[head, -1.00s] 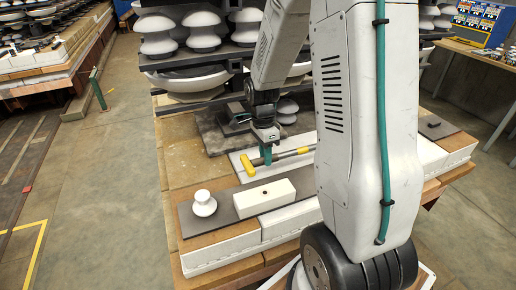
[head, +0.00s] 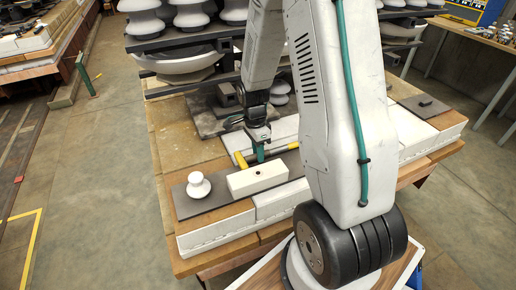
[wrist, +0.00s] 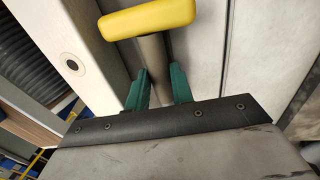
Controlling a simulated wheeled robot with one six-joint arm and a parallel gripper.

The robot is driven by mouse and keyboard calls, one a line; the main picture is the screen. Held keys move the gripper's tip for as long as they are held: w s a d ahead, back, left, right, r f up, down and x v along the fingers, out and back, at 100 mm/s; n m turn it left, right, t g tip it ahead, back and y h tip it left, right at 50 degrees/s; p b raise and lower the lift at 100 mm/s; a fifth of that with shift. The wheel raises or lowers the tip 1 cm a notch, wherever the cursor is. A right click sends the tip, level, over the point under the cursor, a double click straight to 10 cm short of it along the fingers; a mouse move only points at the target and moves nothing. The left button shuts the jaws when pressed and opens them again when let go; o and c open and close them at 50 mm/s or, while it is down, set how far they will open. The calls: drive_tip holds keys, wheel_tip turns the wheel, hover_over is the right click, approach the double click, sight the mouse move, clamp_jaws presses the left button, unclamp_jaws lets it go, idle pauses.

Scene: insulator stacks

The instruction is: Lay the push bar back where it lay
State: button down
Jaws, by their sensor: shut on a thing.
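The push bar has a yellow cross handle (head: 240,160) and a grey shaft with a yellow part towards its far end (head: 293,145). My gripper (head: 259,156) is shut on the shaft near the cross handle, just behind the white block with a hole (head: 245,184). In the wrist view, the green fingers (wrist: 160,82) stand either side of the grey shaft (wrist: 153,55), with the yellow handle (wrist: 148,18) beyond them. My arm hides part of the bar in the head view. I cannot tell whether the bar touches the pale surface beneath it.
A white knob-shaped piece (head: 198,186) stands on the dark mat (head: 216,202) left of the block. A rack of insulators (head: 190,16) stands behind the bench. A small dark piece (head: 425,101) lies at the right. Bare brown bench top (head: 180,125) shows at left.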

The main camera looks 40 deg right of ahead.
drive_tip(key=shift+f, duration=0.6)
idle(0.5)
drive_tip(key=c, duration=1.1)
unclamp_jaws()
drive_tip(key=r, duration=0.2)
drive_tip(key=w+r, duration=0.1)
drive_tip(key=r, duration=0.4)
drive_tip(key=shift+w+d+r, duration=0.15)
drive_tip(key=shift+r, duration=0.2)
